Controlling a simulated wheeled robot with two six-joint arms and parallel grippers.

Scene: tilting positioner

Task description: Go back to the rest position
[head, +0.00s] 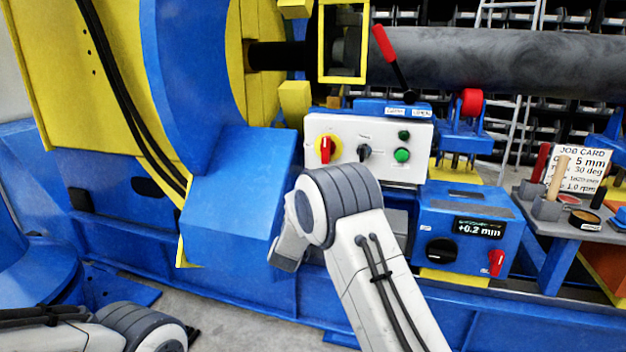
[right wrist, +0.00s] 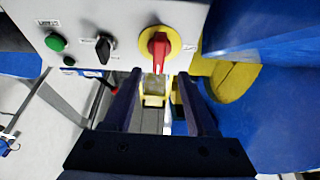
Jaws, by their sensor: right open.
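My right arm reaches up from the bottom in the head view, in front of the white control box (head: 408,160); its gripper is hidden there behind my wrist. In the right wrist view my right gripper (right wrist: 159,76) is open, with nothing between its two dark fingers. The red handle of the yellow-ringed rotary switch (right wrist: 158,47) shows just beyond the fingertips and looks apart from them.
A black selector (head: 364,152) and green button (head: 402,155) sit on the control box. The blue and yellow positioner (head: 190,90) fills the left. A side table (head: 560,222) holds tools.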

